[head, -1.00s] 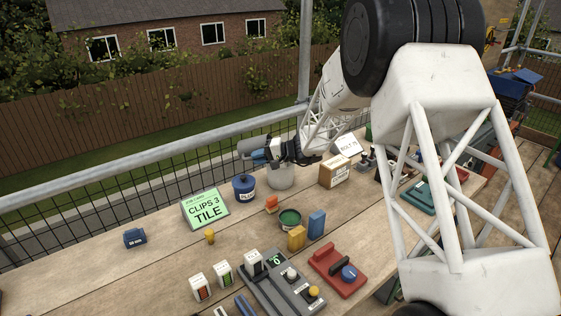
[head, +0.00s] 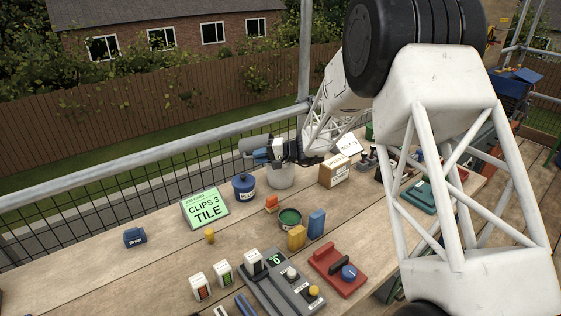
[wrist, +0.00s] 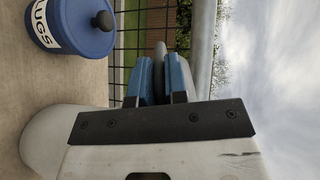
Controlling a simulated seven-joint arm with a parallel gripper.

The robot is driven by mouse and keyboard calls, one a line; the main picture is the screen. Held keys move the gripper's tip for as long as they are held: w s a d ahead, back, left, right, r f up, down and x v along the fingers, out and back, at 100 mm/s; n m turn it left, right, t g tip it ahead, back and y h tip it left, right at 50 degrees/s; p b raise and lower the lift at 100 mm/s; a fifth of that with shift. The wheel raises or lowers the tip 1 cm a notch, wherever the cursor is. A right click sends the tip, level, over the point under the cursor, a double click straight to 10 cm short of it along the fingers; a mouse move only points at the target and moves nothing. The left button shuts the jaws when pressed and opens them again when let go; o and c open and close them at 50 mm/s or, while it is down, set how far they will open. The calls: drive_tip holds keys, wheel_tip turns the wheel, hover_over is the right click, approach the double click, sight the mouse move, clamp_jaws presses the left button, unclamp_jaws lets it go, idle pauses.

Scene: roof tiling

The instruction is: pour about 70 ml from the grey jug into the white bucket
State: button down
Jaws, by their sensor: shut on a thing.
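The grey jug (head: 254,144) is held at the far side of the bench, lying over on its side, well tilted. My gripper (head: 265,154) has blue fingers and is shut on the jug. In the wrist view a narrow grey part of the jug (wrist: 160,62) shows between the blue fingers (wrist: 164,80). The white bucket (head: 281,178) stands upright on the bench just below my gripper; its side also shows in the wrist view (wrist: 40,140). The bucket's opening is largely hidden behind my gripper. I cannot see any liquid stream.
A cardboard box (head: 334,171) is to the right. A green-topped tin (head: 290,218) and coloured blocks are in front. A railing (head: 150,165) runs behind the bench.

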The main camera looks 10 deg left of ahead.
drive_tip(key=shift+d+r+y, duration=0.15)
drive_tip(key=shift+d+y, duration=0.35)
idle(1.0)
drive_tip(key=shift+a+f+h, duration=0.25)
drive_tip(key=shift+a+h, duration=0.65)
drive_tip(key=shift+a, duration=0.25)
drive_tip(key=shift+r+h, duration=0.25)
drive_tip(key=shift+h, duration=0.15)
drive_tip(key=shift+r+h, duration=0.1)
drive_tip(key=shift+h, duration=0.2)
drive_tip(key=shift+a+h, duration=0.1)
drive_tip(key=shift+h, duration=0.5)
drive_tip(key=shift+a+f+h, duration=0.1)
drive_tip(key=shift+f+h, duration=0.25)
drive_tip(key=shift+h, duration=0.05)
drive_tip(key=shift+a+r+h, duration=0.1)
drive_tip(key=shift+r+h, duration=0.15)
drive_tip(key=shift+h, duration=0.25)
